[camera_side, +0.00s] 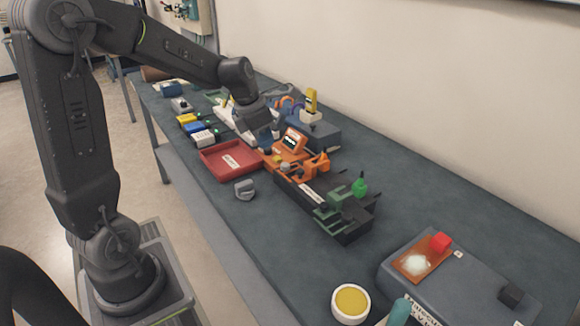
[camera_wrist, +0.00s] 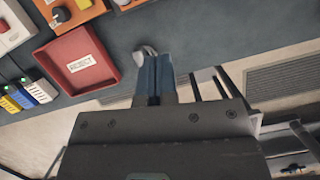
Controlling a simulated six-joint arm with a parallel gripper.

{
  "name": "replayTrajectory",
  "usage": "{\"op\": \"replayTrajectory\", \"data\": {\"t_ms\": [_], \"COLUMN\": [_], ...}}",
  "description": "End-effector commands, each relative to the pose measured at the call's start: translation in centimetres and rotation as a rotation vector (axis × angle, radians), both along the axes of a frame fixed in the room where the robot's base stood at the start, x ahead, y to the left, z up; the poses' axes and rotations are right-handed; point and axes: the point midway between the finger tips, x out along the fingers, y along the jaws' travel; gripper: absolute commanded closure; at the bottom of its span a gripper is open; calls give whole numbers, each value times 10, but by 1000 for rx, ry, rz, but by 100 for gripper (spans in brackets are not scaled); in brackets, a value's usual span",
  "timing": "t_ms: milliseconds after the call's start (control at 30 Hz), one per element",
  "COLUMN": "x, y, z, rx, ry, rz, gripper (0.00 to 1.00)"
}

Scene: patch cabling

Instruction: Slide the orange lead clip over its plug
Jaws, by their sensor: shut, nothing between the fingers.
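An orange device (camera_side: 291,143) with a small dark display stands mid-bench in the side view. In the side view, my wrist is over the bench by the orange device, and the fingertips are hard to make out. The wrist view shows only edges of orange parts (camera_wrist: 70,12) at top left.
A red reject tray (camera_wrist: 108,50) lies left of the fingers. A grey knob-like part (camera_side: 244,189) sits beside the fixture. Coloured blocks (camera_side: 190,124), a round yellow-filled dish (camera_side: 351,302) and a grey box (camera_side: 470,285) stand elsewhere.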

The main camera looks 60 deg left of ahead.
Motion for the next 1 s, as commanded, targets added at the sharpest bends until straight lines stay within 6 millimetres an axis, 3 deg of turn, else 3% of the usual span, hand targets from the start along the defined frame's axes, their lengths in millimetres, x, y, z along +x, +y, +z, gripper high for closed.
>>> {"op": "replayTrajectory", "data": {"t_ms": [133,267,667,800,1000], "x": [3,7,31,53,66], "y": [-1,-2,-5,-9,-11], "z": [-6,-24,-100,-101,-103], "rx": [9,7,7,9,8], "ry": [5,8,8,4,4], "rz": [14,14,13,12,13], "gripper": [100,100,100,100,100]}}
